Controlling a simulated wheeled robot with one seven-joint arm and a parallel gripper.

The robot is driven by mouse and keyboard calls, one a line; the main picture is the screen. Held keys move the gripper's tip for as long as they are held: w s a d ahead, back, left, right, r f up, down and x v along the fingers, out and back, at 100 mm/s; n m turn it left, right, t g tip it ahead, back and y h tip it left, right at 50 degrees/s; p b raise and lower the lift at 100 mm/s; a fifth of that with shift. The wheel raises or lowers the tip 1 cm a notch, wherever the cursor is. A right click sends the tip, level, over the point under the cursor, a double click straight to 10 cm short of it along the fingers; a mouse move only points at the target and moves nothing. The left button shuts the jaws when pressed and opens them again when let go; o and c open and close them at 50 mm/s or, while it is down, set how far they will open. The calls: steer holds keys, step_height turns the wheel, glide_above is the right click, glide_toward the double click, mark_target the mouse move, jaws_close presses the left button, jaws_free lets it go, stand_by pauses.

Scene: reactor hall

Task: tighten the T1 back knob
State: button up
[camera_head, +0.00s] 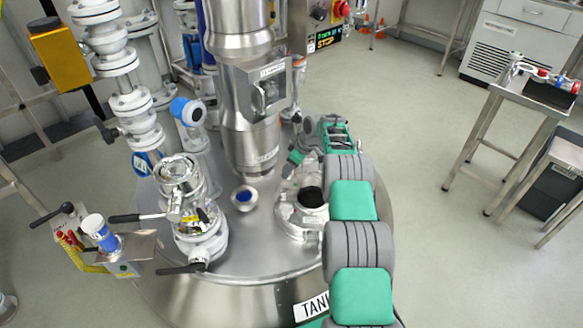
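The steel tank (262,262) stands in the middle of the view, its label (313,308) reading "TAN" before my arm cuts it off. A round steel hatch fitting (290,222) with a dark round centre sits on the right of the tank lid, partly behind my arm. The back knob cannot be made out; the far side of the hatch is covered by my wrist and gripper. My gripper (297,156) is at the far side of the hatch, above the lid. Its fingertips are too small and hidden to tell whether they are open or hold anything.
A thick steel column (250,120) rises from the lid just left of my gripper. A valve assembly (190,205) with black handles stands on the left of the lid. A control panel (325,38) hangs behind. A steel cart (530,100) stands at right; the floor between is clear.

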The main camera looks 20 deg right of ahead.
steer(key=c, duration=1.2)
